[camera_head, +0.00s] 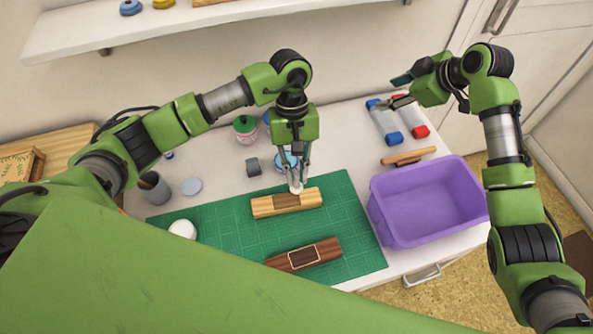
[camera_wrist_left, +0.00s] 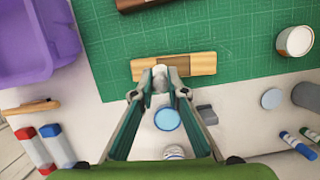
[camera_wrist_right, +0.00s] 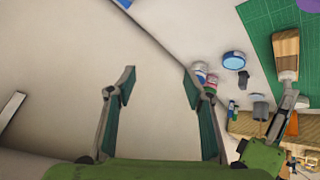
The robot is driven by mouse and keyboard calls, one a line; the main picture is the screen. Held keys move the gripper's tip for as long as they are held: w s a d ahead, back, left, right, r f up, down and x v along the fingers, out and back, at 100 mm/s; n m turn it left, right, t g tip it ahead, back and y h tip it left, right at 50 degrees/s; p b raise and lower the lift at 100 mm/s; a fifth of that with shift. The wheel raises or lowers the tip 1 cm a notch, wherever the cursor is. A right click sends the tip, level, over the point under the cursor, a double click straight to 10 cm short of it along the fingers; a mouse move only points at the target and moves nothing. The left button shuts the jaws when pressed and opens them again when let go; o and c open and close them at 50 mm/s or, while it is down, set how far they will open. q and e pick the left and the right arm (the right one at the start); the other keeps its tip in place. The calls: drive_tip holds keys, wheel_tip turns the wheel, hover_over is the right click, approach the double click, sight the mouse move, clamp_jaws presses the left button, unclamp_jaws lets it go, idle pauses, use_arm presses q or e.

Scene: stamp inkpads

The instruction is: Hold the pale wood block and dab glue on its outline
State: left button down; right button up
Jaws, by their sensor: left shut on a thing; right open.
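The pale wood block (camera_head: 265,207) lies on the green cutting mat (camera_head: 345,215), with a darker brown patch in its middle. It also shows in the left wrist view (camera_wrist_left: 203,63). My left gripper (camera_head: 296,185) points down just above the block, shut on a small whitish dabber (camera_wrist_left: 160,78). The dabber's tip is at the block's brown patch; I cannot tell whether it touches. My right gripper (camera_head: 397,91) is open and empty, up at the back right, away from the block; its spread fingers (camera_wrist_right: 157,87) show in the right wrist view.
A dark wood block (camera_head: 325,250) with a pale rectangle outline lies nearer on the mat. A purple bin (camera_head: 385,230) stands at the right. Behind are red and blue ended rollers (camera_head: 384,122), a wooden-handled tool (camera_head: 408,157), a blue-topped tub (camera_wrist_left: 167,119) and a grey cup (camera_head: 154,188).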

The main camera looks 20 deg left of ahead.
drive_tip(key=s+a+f+n+g, duration=0.4)
drive_tip(key=s+a+f, duration=0.3)
drive_tip(key=s+f, duration=0.15)
drive_tip(key=n+g+h, duration=0.3)
drive_tip(key=n, duration=0.1)
approach(313, 195)
drive_tip(key=shift+x, duration=4.95)
drive_tip(key=shift+c, duration=0.3)
drive_tip(key=c, duration=0.9)
drive_tip(key=shift+o, duration=0.2)
